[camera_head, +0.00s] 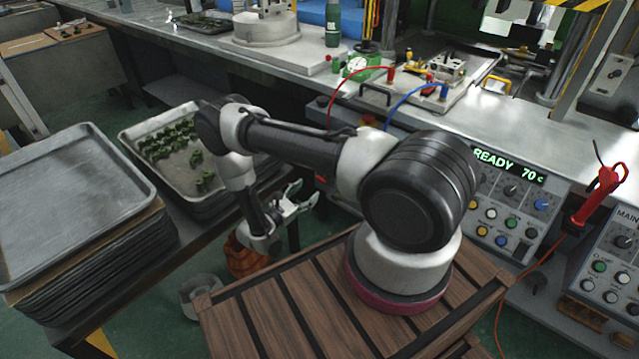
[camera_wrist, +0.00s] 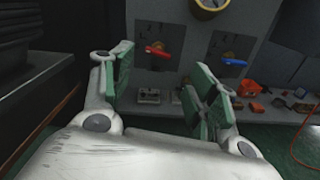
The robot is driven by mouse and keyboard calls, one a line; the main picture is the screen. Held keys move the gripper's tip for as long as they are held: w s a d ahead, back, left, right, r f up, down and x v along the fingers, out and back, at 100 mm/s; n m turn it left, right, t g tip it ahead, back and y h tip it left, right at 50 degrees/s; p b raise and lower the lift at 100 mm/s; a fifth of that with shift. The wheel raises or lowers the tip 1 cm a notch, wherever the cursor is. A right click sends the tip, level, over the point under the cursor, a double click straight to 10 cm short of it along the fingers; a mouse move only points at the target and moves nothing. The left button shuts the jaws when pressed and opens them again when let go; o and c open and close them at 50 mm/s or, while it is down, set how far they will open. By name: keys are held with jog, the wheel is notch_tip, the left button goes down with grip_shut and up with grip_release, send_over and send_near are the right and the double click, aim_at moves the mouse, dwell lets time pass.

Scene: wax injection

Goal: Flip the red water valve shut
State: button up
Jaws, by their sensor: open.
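The red water valve (camera_wrist: 157,51) shows in the wrist view as a small red lever lying nearly level on a dark panel, ahead of my fingers. A blue lever (camera_wrist: 234,61) is on a similar panel to its right. My gripper (camera_wrist: 155,78) is open and empty, with green pads on its fingers. The red lever appears beyond the gap between the fingers, apart from them. In the head view my gripper (camera_head: 297,200) hangs beside the bench front. A small red bit (camera_head: 320,179) shows near its tip, too small to tell for sure.
A round gauge (camera_wrist: 210,6) sits above the valves. Small boxes and red items (camera_wrist: 250,88) lie lower down at the right. In the head view, a tray of green pieces (camera_head: 140,158) and stacked trays (camera_head: 75,165) stand left; a control panel (camera_head: 500,235) stands right.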

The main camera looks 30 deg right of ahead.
jog(key=x, duration=0.7)
jog(key=shift+w+d+r, duration=0.25)
jog(key=shift+d+r, duration=0.05)
jog(key=shift+d, duration=0.05)
jog(key=shift+c, duration=0.2)
